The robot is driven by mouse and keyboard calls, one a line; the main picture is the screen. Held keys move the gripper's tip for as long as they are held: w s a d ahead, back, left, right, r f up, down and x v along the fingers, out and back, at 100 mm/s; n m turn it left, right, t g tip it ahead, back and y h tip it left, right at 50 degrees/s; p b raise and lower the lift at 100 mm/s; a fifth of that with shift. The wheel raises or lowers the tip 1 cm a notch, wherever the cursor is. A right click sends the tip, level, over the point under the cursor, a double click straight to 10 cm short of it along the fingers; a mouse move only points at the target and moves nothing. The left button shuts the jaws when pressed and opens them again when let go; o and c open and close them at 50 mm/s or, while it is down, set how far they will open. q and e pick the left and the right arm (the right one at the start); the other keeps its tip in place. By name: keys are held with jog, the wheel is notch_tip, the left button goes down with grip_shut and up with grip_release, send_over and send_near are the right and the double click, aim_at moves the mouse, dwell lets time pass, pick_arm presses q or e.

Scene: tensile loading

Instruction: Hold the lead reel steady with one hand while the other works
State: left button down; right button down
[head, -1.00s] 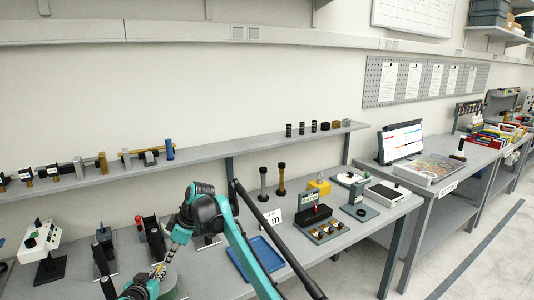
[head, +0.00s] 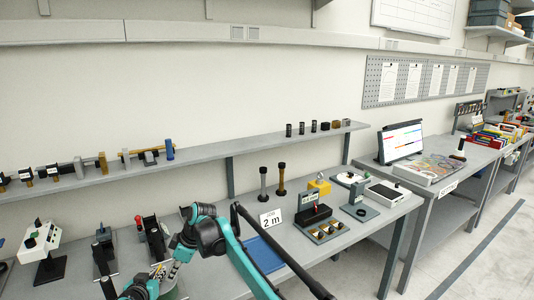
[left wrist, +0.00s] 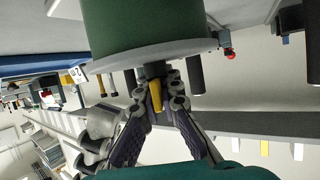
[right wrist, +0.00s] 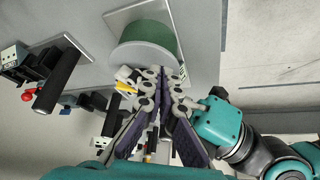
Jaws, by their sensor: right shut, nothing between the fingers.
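The lead reel is a green drum with grey flanges. It fills the top of the left wrist view (left wrist: 150,25) and shows at the top of the right wrist view (right wrist: 150,35). In the head view it is mostly hidden behind my arms at the lower left. My left gripper (left wrist: 158,80) has its fingers closed around a dark stub (left wrist: 155,69) at the reel's flange, with a yellow piece (left wrist: 155,96) between the fingers. My right gripper (right wrist: 163,75) is shut and empty, close beside the reel's flange; I cannot tell whether it touches.
A blue tray (head: 264,253) and a "2 m" card (head: 271,219) are right of my right arm. Clamp-like fixtures (head: 153,236) and a white control box (head: 42,240) stand at the left. A shelf (head: 210,152) with small parts runs behind the bench.

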jog(key=shift+w+a, duration=0.25)
jog(key=shift+a, duration=0.3)
dwell(0.8)
jog(key=shift+w+d, duration=0.1)
jog(key=shift+w, duration=0.2)
jog(key=shift+w, duration=0.35)
jog(key=shift+w, duration=0.75)
jog(key=shift+w, duration=0.2)
dwell(0.5)
jog(key=shift+w+d, duration=0.15)
jog(key=shift+d, duration=0.1)
